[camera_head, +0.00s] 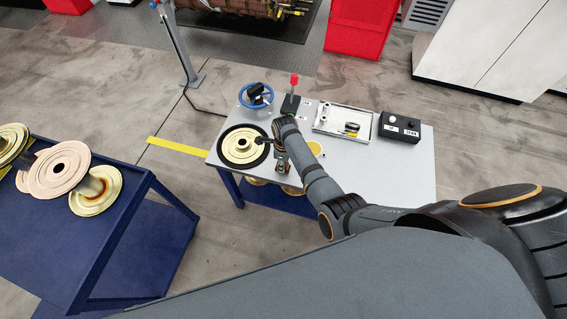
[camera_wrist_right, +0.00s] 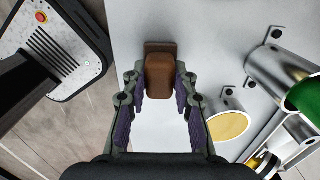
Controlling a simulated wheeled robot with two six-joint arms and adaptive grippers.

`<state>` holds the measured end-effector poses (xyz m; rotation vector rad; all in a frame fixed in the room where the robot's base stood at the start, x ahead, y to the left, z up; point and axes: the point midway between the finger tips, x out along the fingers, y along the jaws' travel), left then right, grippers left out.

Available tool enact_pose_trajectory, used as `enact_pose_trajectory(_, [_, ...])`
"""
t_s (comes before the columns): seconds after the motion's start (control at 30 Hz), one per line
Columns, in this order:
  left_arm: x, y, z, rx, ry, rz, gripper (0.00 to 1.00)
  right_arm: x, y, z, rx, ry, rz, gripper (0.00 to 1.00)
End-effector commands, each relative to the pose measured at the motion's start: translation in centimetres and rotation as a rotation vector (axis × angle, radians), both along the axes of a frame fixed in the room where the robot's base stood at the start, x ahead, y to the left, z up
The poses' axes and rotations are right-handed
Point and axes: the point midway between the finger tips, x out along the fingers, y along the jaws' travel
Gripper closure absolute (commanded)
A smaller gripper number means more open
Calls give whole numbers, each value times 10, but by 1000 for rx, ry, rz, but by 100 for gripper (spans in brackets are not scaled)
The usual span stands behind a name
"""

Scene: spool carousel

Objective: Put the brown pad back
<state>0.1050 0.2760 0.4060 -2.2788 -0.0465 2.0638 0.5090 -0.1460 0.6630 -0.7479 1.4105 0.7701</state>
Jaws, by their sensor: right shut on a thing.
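The brown pad (camera_wrist_right: 160,70) is a small brown block with rounded edges. In the right wrist view it sits between the fingertips of my right gripper (camera_wrist_right: 159,86), which is shut on it. A thin brown flange shows at its far end. Behind it is the pale grey tabletop; I cannot tell whether the pad touches it. In the head view my right gripper (camera_head: 283,166) is over the front left part of the grey table (camera_head: 385,175), and the pad cannot be made out there. My left gripper is not in view.
Right of the gripper in the wrist view are metal cups, one with a yellow inside (camera_wrist_right: 227,126) and one with green (camera_wrist_right: 303,97). A gold spool (camera_head: 242,146), a blue handwheel (camera_head: 256,95), a red-topped lever (camera_head: 292,92), a tray (camera_head: 322,119) and a button box (camera_head: 400,128) crowd the table.

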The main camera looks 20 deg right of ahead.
Motion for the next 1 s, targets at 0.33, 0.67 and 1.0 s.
enact_pose_trajectory(0.33, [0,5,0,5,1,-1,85,0,0,-1,-1,1,0,50])
enact_pose_trajectory(0.67, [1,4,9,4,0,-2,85,1,0,29,1,-4,0,50])
enact_pose_trajectory(1.0, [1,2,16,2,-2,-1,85,0,-2,105,-1,-3,0,50])
